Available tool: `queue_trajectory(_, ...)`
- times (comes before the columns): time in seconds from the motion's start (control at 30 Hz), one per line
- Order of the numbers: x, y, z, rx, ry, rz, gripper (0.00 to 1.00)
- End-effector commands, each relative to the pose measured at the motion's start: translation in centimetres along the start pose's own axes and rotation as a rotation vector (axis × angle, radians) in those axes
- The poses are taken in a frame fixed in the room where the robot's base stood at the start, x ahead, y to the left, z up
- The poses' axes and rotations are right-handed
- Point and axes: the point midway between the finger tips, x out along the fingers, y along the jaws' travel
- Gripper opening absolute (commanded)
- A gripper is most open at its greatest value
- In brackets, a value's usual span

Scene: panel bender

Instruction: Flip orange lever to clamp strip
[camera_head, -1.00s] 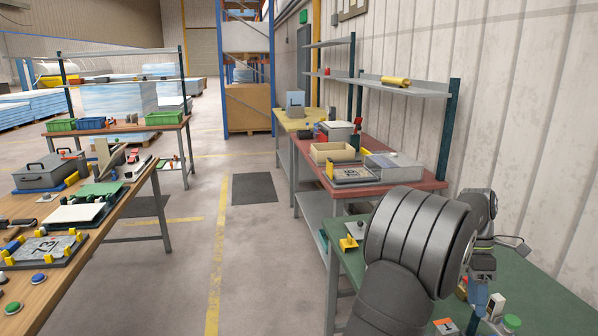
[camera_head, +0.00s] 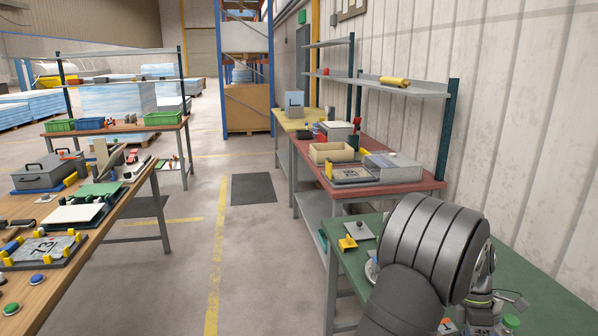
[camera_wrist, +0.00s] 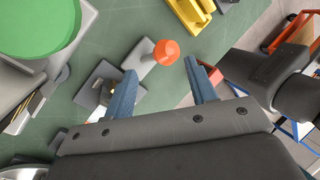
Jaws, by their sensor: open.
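The orange lever knob (camera_wrist: 166,52) shows in the wrist view at the end of a short grey arm above a dark and grey base (camera_wrist: 98,84) on the green table. My gripper (camera_wrist: 162,72) is open, with its blue fingers on either side of the knob's line. The knob appears just beyond the fingertips, nearer the middle of the gap; I cannot tell whether anything touches. The left finger covers part of the lever's base. I cannot make out the strip. In the head view my own arm hides the lever and most of the gripper.
A large green button (camera_wrist: 38,22) stands close at upper left in the wrist view. A yellow part (camera_wrist: 192,14) is at the top and a black object (camera_wrist: 265,74) at the right. In the head view, the green table (camera_head: 545,300) has a yellow piece (camera_head: 347,243) on its left side.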

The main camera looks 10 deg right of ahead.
Motion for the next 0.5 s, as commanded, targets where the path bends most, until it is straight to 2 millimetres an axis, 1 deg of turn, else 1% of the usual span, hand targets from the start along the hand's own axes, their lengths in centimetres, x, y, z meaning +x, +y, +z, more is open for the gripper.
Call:
queue_trajectory(0.03, 1.1, -0.1, 0.0, 0.0, 0.002, -0.003, 0.52)
queue_trajectory(0.1, 2.5, -0.1, -0.1, -0.001, 0.002, -0.003, 0.52)
queue_trajectory(0.4, 3.5, -1.6, 0.9, -0.009, 0.122, 0.232, 0.52)
queue_trajectory(0.43, 3.2, -1.6, 1.0, -0.011, 0.126, 0.248, 0.52)
queue_trajectory(0.5, 1.5, -1.8, 1.1, -0.015, 0.121, 0.245, 0.52)
